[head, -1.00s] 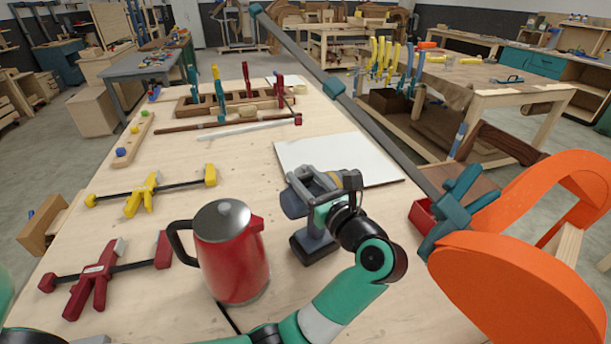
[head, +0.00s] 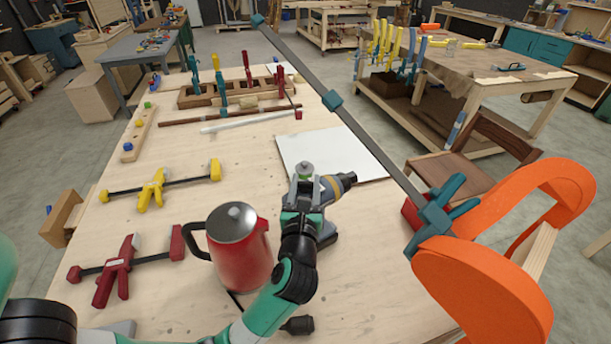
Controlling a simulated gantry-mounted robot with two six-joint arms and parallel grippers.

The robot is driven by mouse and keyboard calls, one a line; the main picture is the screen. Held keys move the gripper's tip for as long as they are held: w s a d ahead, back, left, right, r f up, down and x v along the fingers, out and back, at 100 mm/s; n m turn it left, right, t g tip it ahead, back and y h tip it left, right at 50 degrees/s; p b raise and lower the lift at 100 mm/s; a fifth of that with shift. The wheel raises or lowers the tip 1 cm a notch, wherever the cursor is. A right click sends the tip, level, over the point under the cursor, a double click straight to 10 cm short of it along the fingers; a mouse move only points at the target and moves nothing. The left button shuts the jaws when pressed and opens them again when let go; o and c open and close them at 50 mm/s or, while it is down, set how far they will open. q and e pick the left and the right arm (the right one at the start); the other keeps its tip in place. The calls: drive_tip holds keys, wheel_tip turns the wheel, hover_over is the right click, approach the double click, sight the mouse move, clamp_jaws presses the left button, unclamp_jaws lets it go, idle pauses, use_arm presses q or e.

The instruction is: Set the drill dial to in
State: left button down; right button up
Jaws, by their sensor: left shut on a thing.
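The cordless drill (head: 328,236) stands on its base on the wooden bench, its nose pointing right. My left gripper (head: 305,182) is shut on the upper rear of the drill and hides much of its body and handle. A small round grey piece with a green edge (head: 306,171) shows at the fingertips; I cannot tell for sure whether it is the dial. No dial marking can be read. My right gripper is not in view.
A red kettle (head: 240,262) stands close to the left of my arm. A white board (head: 365,158) lies behind the drill. A yellow clamp (head: 152,190) and a dark red clamp (head: 118,272) lie to the left. An orange chair form (head: 480,290) with a long clamp is at right.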

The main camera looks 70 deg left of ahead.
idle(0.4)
use_arm(q)
drive_tip(key=shift+c, duration=1.8)
unclamp_jaws()
drive_tip(key=p+v, duration=0.1)
drive_tip(key=v, duration=1)
drive_tip(key=shift+s+d, duration=0.2)
drive_tip(key=shift+s, duration=0.05)
